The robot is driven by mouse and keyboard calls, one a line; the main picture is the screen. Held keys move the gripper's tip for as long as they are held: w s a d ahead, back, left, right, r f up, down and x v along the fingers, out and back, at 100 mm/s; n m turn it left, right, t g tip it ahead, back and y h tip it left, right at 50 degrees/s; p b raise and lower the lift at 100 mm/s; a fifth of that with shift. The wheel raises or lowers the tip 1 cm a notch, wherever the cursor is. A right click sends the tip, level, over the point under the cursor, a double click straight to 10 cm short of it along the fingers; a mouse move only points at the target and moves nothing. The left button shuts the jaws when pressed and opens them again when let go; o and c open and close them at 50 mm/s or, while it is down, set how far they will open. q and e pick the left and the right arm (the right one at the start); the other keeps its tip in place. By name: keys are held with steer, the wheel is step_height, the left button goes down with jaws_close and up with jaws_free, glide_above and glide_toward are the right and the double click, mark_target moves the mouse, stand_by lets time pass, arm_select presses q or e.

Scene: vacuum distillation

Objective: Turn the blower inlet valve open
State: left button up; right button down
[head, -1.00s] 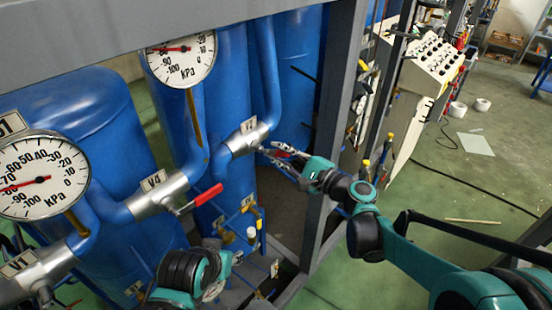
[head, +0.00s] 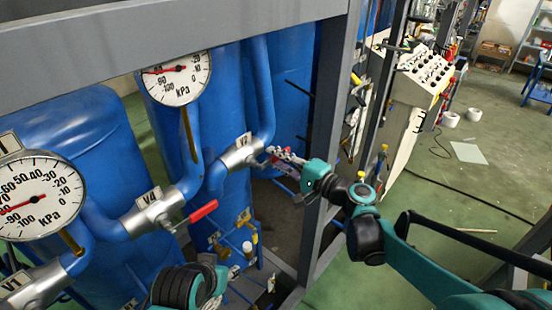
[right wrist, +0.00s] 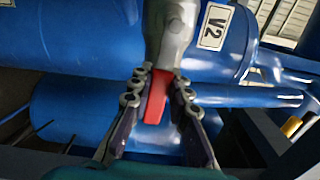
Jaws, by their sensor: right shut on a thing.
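The grey valve (head: 242,152) marked V2 sits on a blue pipe at the centre of the head view, and it also shows at the top of the right wrist view (right wrist: 170,32). Its red handle (right wrist: 156,100) points down between my right gripper's fingers in the right wrist view. My right gripper (head: 284,160) is shut on this handle, one finger on each side. In the head view the fingers largely hide the handle. My left arm shows at the bottom of the head view, with its gripper (head: 228,275) low and apart from the valves; its fingers are unclear.
Valve V4 (head: 148,215) has a red handle sticking out right. Two pressure gauges (head: 176,78) (head: 38,195) stand above the pipes. A grey frame post (head: 328,130) stands close to my right gripper. Blue tanks (head: 85,125) fill the left. Green floor (head: 400,250) is open at the right.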

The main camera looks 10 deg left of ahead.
stand_by(0.3)
steer(key=c, duration=1.4)
jaws_free()
steer(key=shift+d, duration=0.1)
steer(key=v, duration=1.2)
steer(key=shift+f, duration=0.15)
